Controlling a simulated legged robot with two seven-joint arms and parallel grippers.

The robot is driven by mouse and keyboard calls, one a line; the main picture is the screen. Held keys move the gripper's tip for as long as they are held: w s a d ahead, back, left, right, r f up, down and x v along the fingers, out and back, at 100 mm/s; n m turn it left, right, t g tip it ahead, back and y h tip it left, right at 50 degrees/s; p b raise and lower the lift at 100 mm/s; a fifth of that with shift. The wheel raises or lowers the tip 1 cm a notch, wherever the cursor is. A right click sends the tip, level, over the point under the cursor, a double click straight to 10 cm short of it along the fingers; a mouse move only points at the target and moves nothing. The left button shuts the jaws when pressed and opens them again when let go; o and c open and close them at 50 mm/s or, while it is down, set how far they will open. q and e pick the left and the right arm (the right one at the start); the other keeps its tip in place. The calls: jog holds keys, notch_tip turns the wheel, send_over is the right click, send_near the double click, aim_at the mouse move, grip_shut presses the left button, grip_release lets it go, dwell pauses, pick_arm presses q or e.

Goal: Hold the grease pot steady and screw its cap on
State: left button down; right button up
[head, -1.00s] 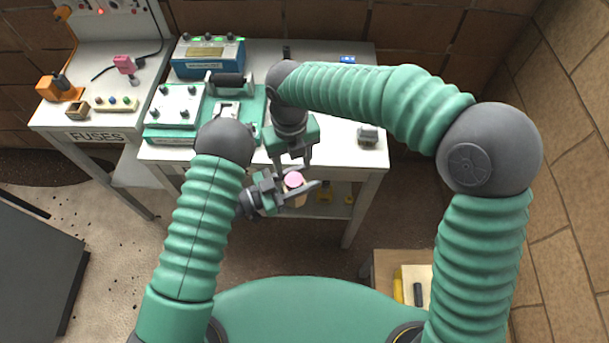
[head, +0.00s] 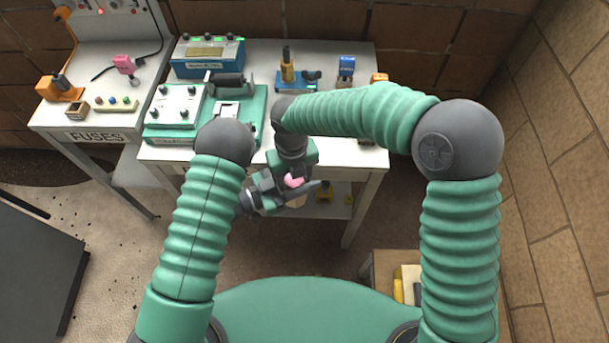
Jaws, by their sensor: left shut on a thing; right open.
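The grease pot (head: 298,202) is a small beige vessel in front of the white table, mostly hidden by my grippers. My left gripper (head: 297,195) is shut on the pot and holds it in the air. A pink cap (head: 293,181) sits at the top of the pot; I cannot tell how far it is screwed on. My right gripper (head: 293,177) is open and comes down from above, with its fingers around or beside the cap. Whether the fingers touch the cap is hidden.
The white table (head: 345,190) stands behind, with green and blue instruments (head: 207,58) at its left and small blue and yellow devices (head: 288,70) at the back. A fuse bench (head: 90,120) is at the left. A low box (head: 385,268) stands at the lower right.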

grip_shut()
jog(key=shift+o, duration=1.3)
grip_release()
jog(key=shift+r, duration=2.25)
jog(key=shift+r, duration=0.1)
jog(key=shift+c, duration=1.3)
jog(key=shift+s+a+r, duration=0.1)
jog(key=shift+s+r, duration=0.05)
jog(key=shift+r, duration=0.2)
jog(key=shift+w+r, duration=0.2)
jog(key=shift+r, duration=1.15)
